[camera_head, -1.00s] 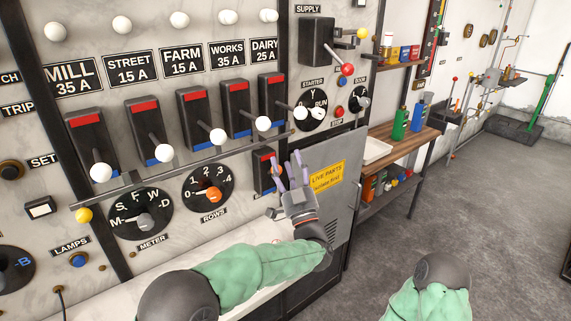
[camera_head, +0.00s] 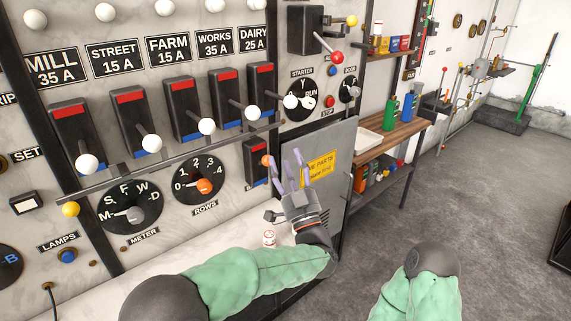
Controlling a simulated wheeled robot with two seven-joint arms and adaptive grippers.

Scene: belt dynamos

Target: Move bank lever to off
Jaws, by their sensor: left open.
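No label reading "bank" is legible. A small black switch (camera_head: 254,158) with a red top band, a blue lower band and an orange-knobbed lever (camera_head: 267,161) sits low on the panel, under the DAIRY switch. My left gripper (camera_head: 289,172) is open and empty, its pale purple fingers pointing up just right of that knob. I see no clear contact, and the fingers cover part of the yellow live-parts sign (camera_head: 322,167). Only a green-sleeved part of my right arm shows at the bottom right; its gripper is out of view.
Several white-knobbed feeder switches, such as the MILL switch (camera_head: 72,130), stand in a row above a horizontal rail (camera_head: 180,160). A red-knobbed supply lever (camera_head: 337,57) is at upper right.

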